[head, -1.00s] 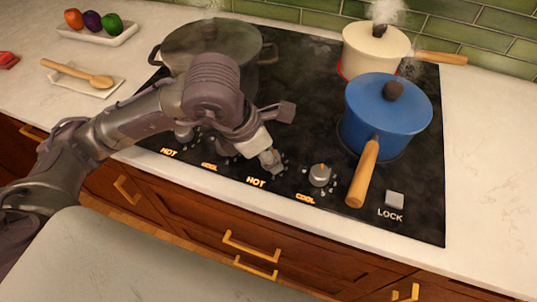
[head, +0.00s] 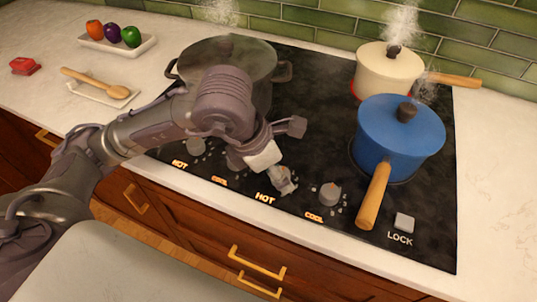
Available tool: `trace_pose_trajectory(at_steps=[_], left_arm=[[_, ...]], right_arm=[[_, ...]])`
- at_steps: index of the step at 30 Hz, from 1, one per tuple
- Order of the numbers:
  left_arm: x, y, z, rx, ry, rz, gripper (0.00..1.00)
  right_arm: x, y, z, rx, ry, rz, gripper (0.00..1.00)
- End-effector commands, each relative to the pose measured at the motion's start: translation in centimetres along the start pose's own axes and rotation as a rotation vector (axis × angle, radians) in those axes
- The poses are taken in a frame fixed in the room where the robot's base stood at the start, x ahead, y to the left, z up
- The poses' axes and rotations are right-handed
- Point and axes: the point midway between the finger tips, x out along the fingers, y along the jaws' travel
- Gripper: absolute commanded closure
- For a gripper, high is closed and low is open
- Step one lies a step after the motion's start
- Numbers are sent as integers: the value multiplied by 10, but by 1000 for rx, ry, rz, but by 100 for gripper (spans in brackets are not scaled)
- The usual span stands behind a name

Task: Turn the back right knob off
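A row of silver knobs runs along the front of the black cooktop (head: 318,120). The far-left knob (head: 196,147) has a lit HOT label, and the second, partly hidden by my arm, has COOL. The third knob (head: 285,182) has a lit HOT label, and the rightmost knob (head: 329,194) has COOL. My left gripper (head: 276,148) is at the third knob, just above and left of it. Whether it touches the knob or how far its fingers are apart is unclear. A cream pot (head: 388,72) steams on the back right burner, which glows red. My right gripper is out of view.
A blue pot (head: 396,140) stands at front right, its wooden handle (head: 373,197) reaching toward the front edge near the rightmost knob. A LOCK button (head: 404,221) is at the right corner. A large grey pot (head: 226,58) steams at back left, behind my arm.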

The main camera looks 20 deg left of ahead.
Motion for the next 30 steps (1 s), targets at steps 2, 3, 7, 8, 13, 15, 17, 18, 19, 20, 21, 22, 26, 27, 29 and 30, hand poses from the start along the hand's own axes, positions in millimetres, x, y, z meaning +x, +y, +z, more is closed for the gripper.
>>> trace_pose_trajectory(at_steps=[2, 3, 7, 8, 13, 15, 17, 18, 19, 20, 21, 22, 26, 27, 29, 30], left_arm=[[-14, 1, 1, 2, -5, 5, 36], [-22, 1, 1, 3, -5, 6, 36], [-51, 1, 1, 2, -7, 7, 36], [-58, 1, 1, 2, -5, 7, 36], [-89, 1, 1, 1, -5, 5, 36], [-98, 1, 1, 1, -3, 5, 36], [-104, 1, 0, 0, -2, 4, 36], [-107, 1, 0, 0, -2, 4, 36], [-108, 0, 0, 0, -1, 3, 36], [-109, 0, 0, 0, -1, 3, 36], [-110, 0, 0, 0, -1, 3, 36], [-111, 0, 0, 0, 0, 3, 36], [-111, 0, 0, 0, 0, 2, 36], [-111, 0, 0, 0, 0, 2, 36], [-111, 0, 0, 0, 0, 2, 36], [-111, 0, 0, 0, 0, 2, 36]], right_arm=[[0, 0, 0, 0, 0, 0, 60], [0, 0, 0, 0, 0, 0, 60], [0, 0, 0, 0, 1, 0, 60], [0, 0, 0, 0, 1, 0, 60], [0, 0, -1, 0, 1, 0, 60], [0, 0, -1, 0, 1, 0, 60], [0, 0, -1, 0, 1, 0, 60], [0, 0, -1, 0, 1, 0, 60], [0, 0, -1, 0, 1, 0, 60], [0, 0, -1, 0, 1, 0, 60], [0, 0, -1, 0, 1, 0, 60], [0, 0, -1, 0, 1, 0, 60], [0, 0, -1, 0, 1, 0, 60], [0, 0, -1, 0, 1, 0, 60], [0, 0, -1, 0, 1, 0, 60], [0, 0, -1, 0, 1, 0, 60]])
